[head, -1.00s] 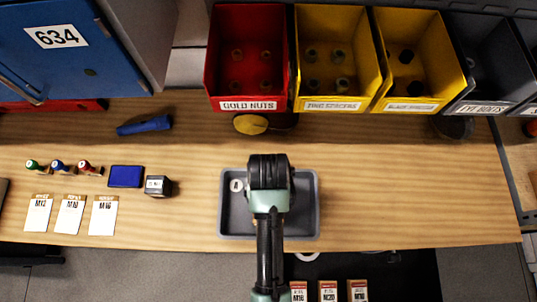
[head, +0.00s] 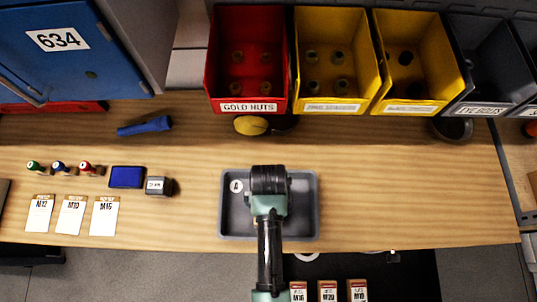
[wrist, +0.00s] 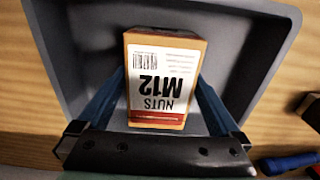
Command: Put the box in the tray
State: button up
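The box (wrist: 165,75), with an orange-brown edge and a white "NUTS M12" label, is between the blue fingers of my gripper (wrist: 162,98) in the wrist view. The fingers press against its two sides. The grey tray (wrist: 268,45) surrounds the box in that view; whether the box touches its floor I cannot tell. In the head view my gripper (head: 269,190) is over the tray (head: 311,212), which stands on the wooden bench and bears a round "A" mark. There my arm hides the fingers and nearly all of the box.
Red (head: 248,60) and yellow (head: 335,60) bins line the back. A blue cabinet (head: 70,50) stands back left. Label cards (head: 71,215), a blue block (head: 127,177) and a grey part (head: 160,186) lie left of the tray. The bench right of the tray is clear.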

jog(key=shift+r, duration=0.15)
notch_tip(320, 180, up, 12)
jog(key=shift+b, duration=0.35)
dwell(0.6)
